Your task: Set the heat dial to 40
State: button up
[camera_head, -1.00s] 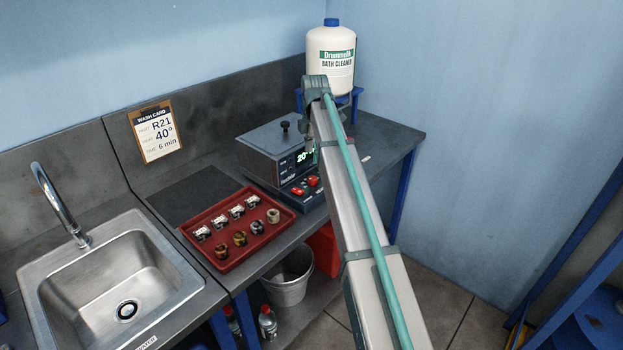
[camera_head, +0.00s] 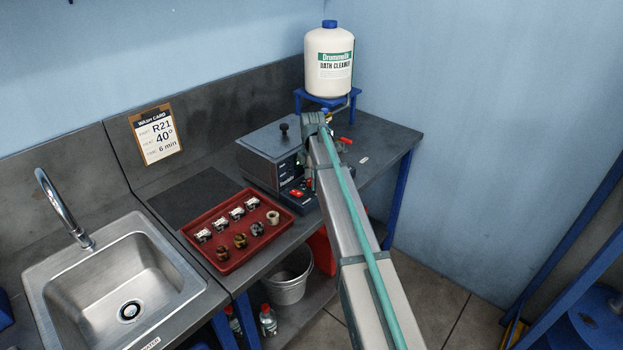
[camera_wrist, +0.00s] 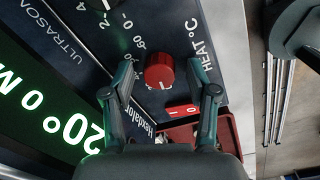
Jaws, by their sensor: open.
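The heat dial (camera_wrist: 159,71) is a red knob beside the label HEAT °C in the wrist view, with a white pointer line and a printed scale beside it. My gripper (camera_wrist: 164,80) is open, with one finger on each side of the dial; I cannot tell whether they touch it. The green display (camera_wrist: 75,128) reads 20° and 0 M, partly cut off. The ultrasonic bath (camera_head: 268,155) stands on the bench in the head view, its front panel partly behind my arm. The wash card (camera_head: 157,134) on the wall reads R21, 40°, 6 min.
A red rocker switch (camera_wrist: 181,111) lies close to the dial, and a second dial (camera_wrist: 100,4) is at the top. A red tray (camera_head: 224,262) of small parts is left of the bath. A bath cleaner bottle (camera_head: 329,75) stands behind on a blue stand.

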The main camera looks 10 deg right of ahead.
jog(key=shift+c, duration=0.2)
grip_shut()
jog(key=shift+m, duration=0.4)
jog(key=m, duration=0.2)
jog(key=shift+m+b, duration=0.3)
jog(key=shift+b, duration=0.05)
jog(key=m, duration=0.4)
jog(key=shift+m+b, duration=0.3)
jog(key=shift+b, duration=0.05)
jog(key=m, duration=0.3)
jog(key=shift+m, duration=0.3)
jog(key=shift+a+m+b, duration=0.1)
jog(key=shift+m+b, duration=0.2)
jog(key=shift+m, duration=1.6)
